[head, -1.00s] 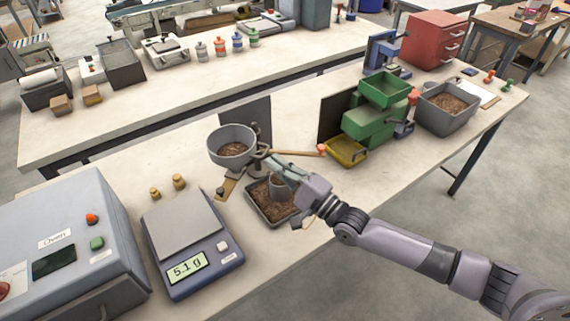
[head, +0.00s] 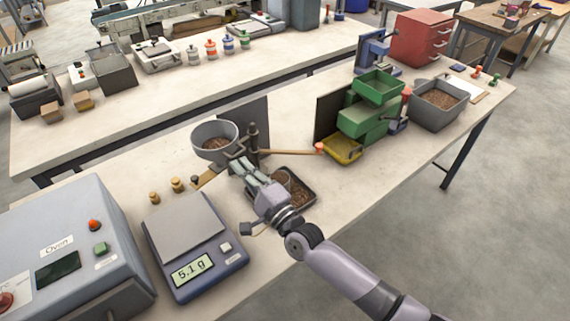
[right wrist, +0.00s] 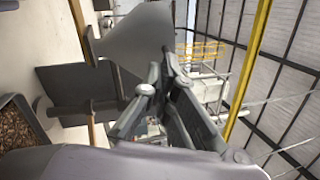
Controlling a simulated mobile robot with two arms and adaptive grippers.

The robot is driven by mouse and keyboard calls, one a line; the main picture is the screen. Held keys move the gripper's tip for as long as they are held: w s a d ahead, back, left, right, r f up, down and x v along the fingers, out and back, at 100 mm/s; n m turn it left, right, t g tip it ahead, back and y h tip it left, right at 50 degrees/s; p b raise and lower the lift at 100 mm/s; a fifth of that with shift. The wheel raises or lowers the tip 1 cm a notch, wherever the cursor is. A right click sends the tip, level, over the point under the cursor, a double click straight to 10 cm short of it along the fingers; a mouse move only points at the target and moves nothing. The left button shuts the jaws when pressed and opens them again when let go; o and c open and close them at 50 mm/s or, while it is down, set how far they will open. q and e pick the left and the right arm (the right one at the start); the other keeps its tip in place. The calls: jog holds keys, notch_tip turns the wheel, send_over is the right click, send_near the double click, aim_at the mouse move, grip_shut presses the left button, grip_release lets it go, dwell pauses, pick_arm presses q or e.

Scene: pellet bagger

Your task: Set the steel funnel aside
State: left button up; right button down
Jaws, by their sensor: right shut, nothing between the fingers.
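A grey funnel-shaped hopper (head: 213,147) holding brown pellets sits on a dark stand (head: 253,140) on the near bench. Its grey cone also shows at the top of the right wrist view (right wrist: 138,38). I cannot tell for certain that it is the steel funnel of the task. My right gripper (head: 238,167) is shut and empty, just in front of and below the hopper, near the stand; I cannot tell if it touches. Its fingers also show in the right wrist view (right wrist: 158,80). My left gripper is out of view.
The pellet tray (head: 308,200) lies partly under my right wrist. A scale (head: 186,222) reading 5.1 g and an oven (head: 60,250) stand left. A wooden lever (head: 290,153) with a red knob reaches right towards a green machine (head: 368,122). Bare bench lies front right.

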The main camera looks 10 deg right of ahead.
aim_at(219, 155)
jog(key=shift+w+a, duration=0.2)
jog(key=shift+a, duration=0.75)
jog(key=shift+w+a+b, duration=0.2)
jog(key=shift+a+b, duration=0.2)
jog(key=shift+a, duration=0.2)
